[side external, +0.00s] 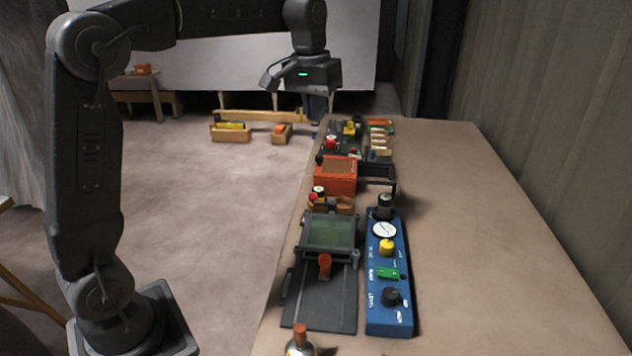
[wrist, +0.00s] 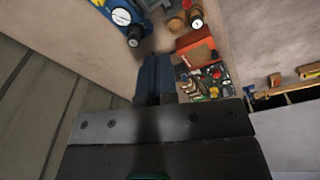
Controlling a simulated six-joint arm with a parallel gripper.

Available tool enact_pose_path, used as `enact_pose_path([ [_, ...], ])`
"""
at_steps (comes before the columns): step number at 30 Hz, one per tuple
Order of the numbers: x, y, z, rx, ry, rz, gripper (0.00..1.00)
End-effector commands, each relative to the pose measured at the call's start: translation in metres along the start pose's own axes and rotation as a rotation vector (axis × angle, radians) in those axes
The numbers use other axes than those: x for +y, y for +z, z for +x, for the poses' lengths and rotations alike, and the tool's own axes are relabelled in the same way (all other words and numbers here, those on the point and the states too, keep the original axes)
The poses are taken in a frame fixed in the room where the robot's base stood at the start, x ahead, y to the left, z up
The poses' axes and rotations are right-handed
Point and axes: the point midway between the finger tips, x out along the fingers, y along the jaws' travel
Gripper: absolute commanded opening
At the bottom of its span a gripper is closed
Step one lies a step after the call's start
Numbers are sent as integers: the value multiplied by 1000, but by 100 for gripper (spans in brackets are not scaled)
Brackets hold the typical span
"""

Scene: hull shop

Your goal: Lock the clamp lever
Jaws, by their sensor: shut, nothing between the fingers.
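A dark grey fixture (side external: 302,300) with a greenish window plate (side external: 331,232) lies on the near left part of the bench. An orange-handled lever (side external: 324,265) stands upright at its front and looks like the clamp lever; I cannot tell whether it is locked. My gripper (side external: 318,108) hangs above the far end of the bench, well apart from the fixture. Its fingers also show in the wrist view (wrist: 156,82), shut and empty. I cannot make out the lever in the wrist view.
A blue control panel (side external: 377,316) with knobs and a dial lies right of the fixture. An orange box (side external: 336,175) and several small parts sit beyond it. An orange-topped tool (side external: 300,336) stands at the near edge. The bench's right side (side external: 490,250) is clear.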

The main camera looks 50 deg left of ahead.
Motion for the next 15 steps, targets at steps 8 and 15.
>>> enact_pose_path([
  [8, -26, -76, 44, -132, -15, -123, 0],
  [15, -53, -116, 92, -234, -24, -215, 0],
])
